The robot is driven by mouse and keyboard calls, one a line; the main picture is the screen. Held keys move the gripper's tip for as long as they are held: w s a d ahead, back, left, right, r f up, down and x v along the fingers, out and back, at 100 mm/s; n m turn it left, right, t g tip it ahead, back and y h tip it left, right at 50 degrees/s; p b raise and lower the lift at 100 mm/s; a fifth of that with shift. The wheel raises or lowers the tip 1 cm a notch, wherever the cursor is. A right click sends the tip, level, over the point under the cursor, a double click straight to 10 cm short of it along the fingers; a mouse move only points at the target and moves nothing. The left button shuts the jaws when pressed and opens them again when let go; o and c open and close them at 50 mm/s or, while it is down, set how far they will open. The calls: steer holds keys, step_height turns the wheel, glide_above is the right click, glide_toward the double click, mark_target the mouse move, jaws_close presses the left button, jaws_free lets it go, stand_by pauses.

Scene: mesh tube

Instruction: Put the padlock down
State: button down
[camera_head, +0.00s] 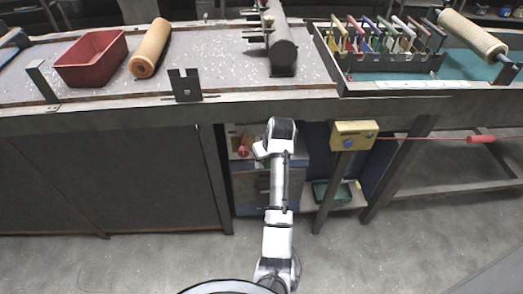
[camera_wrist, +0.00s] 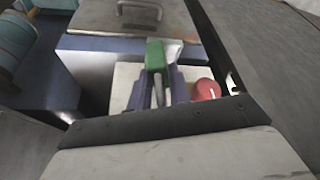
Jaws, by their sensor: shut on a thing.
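The padlock (camera_wrist: 155,56) appears as a green body with a grey bar below it in the wrist view. My gripper (camera_wrist: 158,82) has its two purple-grey fingers on either side of it and is shut on it. Behind and below it is a pale surface with a red round knob (camera_wrist: 206,90) just to the right. I cannot tell whether the padlock touches anything below.
The long bench (camera_head: 225,102) overhangs the area around my arm. A yellow box (camera_head: 354,135) on a post stands right of my arm, with a red cable running off right. A grey lid with a handle (camera_wrist: 140,12) lies beyond the padlock in the wrist view.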

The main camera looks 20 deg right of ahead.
steer(key=w, duration=0.3)
steer(key=shift+w+a+r+p, duration=0.15)
steer(key=shift+w+a+p, duration=0.15)
steer(key=shift+p, duration=0.1)
steer(key=shift+s+d+f, duration=0.1)
steer(key=shift+f, duration=0.8)
steer(key=shift+f, duration=0.15)
steer(key=c, duration=1.3)
jaws_free()
steer(key=b+v, duration=0.1)
steer(key=v, duration=1.1)
